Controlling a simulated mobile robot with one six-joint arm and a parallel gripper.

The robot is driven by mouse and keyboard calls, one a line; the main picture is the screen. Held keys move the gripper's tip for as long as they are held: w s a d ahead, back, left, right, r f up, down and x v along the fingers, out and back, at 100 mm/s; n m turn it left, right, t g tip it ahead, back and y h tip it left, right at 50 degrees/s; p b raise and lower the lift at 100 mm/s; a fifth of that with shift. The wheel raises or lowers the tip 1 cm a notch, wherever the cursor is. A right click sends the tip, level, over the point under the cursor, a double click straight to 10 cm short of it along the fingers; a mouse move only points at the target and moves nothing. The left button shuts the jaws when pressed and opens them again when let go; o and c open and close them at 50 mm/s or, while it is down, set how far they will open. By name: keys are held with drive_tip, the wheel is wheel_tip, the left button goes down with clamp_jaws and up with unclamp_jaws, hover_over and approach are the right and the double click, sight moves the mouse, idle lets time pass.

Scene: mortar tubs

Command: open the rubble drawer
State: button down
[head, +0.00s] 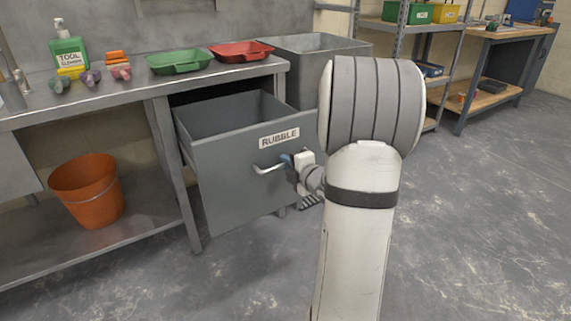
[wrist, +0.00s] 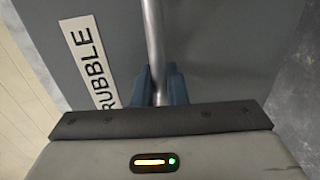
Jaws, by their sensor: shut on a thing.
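The rubble drawer (head: 232,178) is a deep grey metal drawer under the steel bench, with a white RUBBLE label (head: 279,138) on its front. It stands well out from the bench frame, and its inside shows from above; I see nothing in it. Its metal bar handle (head: 267,169) is below the label. My gripper (head: 287,162) is at the right part of the handle. In the wrist view the blue fingers (wrist: 161,85) are shut on the handle bar (wrist: 154,45), beside the label. My arm hides part of the area right of the drawer.
The steel bench (head: 130,97) carries a green tray (head: 179,62), a red tray (head: 241,51) and a tool cleaner bottle (head: 68,50). An orange bucket (head: 88,190) stands on its lower shelf. A grey bin (head: 310,45) is behind the drawer. The floor in front is clear.

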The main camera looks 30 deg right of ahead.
drive_tip(key=shift+f, duration=0.1)
drive_tip(key=c, duration=1.5)
unclamp_jaws()
drive_tip(key=p+v, duration=0.1)
drive_tip(key=v, duration=0.6)
drive_tip(key=shift+s+a+p, duration=0.1)
drive_tip(key=shift+s+p, duration=0.3)
